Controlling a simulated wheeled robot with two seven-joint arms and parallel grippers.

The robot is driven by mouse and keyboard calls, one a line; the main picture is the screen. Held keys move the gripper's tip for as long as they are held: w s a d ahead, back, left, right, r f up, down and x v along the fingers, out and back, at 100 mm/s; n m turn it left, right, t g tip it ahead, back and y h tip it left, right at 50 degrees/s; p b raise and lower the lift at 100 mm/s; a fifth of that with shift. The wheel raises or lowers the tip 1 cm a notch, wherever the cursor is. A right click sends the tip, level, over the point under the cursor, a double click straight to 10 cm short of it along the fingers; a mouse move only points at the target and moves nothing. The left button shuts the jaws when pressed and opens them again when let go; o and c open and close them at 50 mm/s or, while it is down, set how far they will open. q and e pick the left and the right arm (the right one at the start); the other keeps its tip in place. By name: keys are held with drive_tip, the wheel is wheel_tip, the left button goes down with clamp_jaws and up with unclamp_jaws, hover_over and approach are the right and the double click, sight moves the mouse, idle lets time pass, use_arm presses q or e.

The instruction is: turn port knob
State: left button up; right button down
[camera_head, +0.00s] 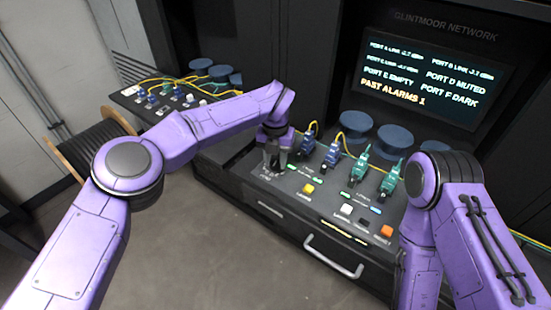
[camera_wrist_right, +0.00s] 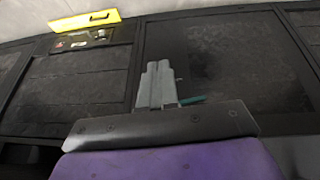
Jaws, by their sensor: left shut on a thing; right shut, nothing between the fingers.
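The splicing console (camera_head: 270,200) has a dark sloped panel with blue and green plugs, small labels and coloured buttons. My left gripper (camera_head: 274,158) points down at the panel's left end, shut on a small knob there. The fingers hide most of the port knob, so its angle cannot be read. My right gripper (camera_wrist_right: 157,85) is shut and empty in the right wrist view, against dark panels. In the head view my right arm stands at the right and its gripper is out of view.
A screen (camera_head: 425,75) at the back lists the ports, with "PAST ALARMS 1". Blue plugs (camera_head: 310,132) and green plugs (camera_head: 391,179) with yellow cables stand right of my left gripper. Yellow (camera_head: 308,188) and orange (camera_head: 386,231) buttons lie nearer. A drawer handle (camera_head: 332,258) sticks out in front.

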sight(276, 162)
use_arm(q)
drive_tip(key=o, duration=1)
drive_tip(key=shift+w, duration=0.1)
drive_tip(key=shift+o, duration=0.2)
drive_tip(key=shift+r, duration=0.3)
wheel_tip(276, 162, up, 10)
drive_tip(key=b, duration=0.1)
drive_tip(key=shift+b, duration=0.4)
drive_tip(key=shift+f, duration=0.1)
